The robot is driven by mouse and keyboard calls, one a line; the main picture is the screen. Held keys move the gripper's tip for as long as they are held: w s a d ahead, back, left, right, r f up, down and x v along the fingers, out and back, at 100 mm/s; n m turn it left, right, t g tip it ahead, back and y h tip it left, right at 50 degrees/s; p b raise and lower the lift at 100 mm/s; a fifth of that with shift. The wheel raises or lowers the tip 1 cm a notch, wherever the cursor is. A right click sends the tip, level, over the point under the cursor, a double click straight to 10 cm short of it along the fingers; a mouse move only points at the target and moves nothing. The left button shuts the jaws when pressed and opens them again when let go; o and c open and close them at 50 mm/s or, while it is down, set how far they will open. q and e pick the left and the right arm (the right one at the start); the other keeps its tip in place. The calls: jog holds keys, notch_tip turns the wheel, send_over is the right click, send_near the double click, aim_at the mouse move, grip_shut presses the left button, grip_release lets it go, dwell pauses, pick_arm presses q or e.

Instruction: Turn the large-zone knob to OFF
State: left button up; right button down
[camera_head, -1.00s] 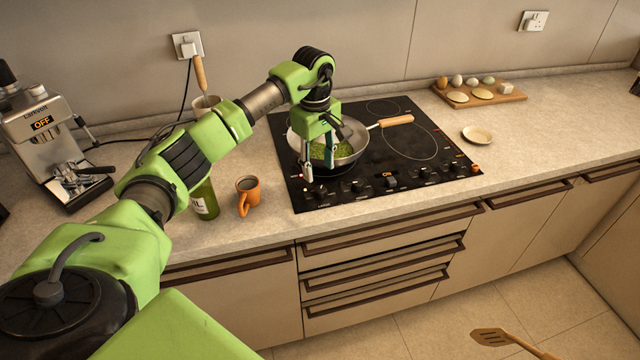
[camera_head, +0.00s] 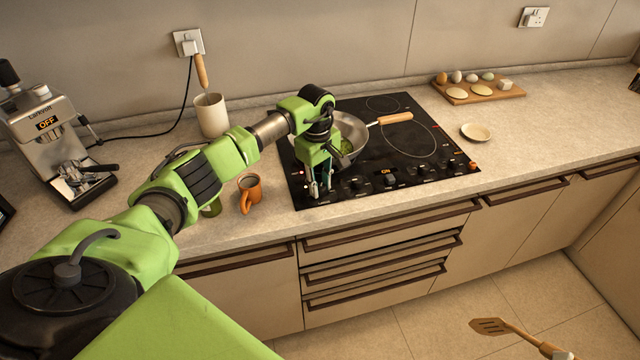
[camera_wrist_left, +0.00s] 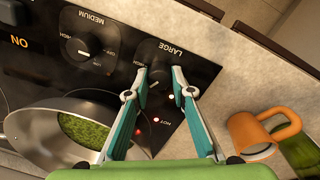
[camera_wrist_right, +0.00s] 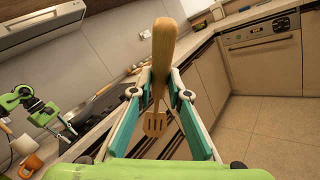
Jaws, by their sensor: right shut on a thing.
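In the left wrist view, the large-zone knob (camera_wrist_left: 157,76) is a dark round knob under the printed word LARGE. My left gripper (camera_wrist_left: 160,84) is open, with one finger on each side of the knob; I cannot tell whether they touch it. The knob's setting is not readable. In the head view, my left gripper (camera_head: 320,192) is low at the front left corner of the black hob (camera_head: 425,190) and hides this knob. My right gripper (camera_wrist_right: 160,84) is shut on a wooden spatula (camera_wrist_right: 164,45), which also shows above the floor in the head view (camera_head: 490,327).
A pan (camera_head: 352,132) with green food stands on the hob behind my left gripper. The medium knob (camera_wrist_left: 84,47) is beside the large one. The hob display (camera_head: 387,172) reads ON.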

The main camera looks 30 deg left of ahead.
pick_arm(q)
jog(key=shift+n, duration=0.3)
jog(key=shift+n+b, duration=0.45)
jog(key=shift+n, duration=0.15)
jog(key=n+b, duration=0.1)
jog(key=n, duration=0.2)
jog(key=shift+n, duration=0.3)
jog(key=n+b, duration=0.1)
jog(key=n, duration=0.5)
jog(key=shift+d+y, duration=0.1)
jog(key=shift+y, duration=0.2)
jog(key=n+b, duration=0.1)
jog(key=n, duration=0.5)
jog(key=shift+n, duration=0.3)
jog(key=n, duration=0.5)
jog(key=shift+w+d+r+n+g, duration=0.1)
jog(key=shift+n+g, duration=0.2)
jog(key=shift+g, duration=0.1)
jog(key=o, duration=1.1)
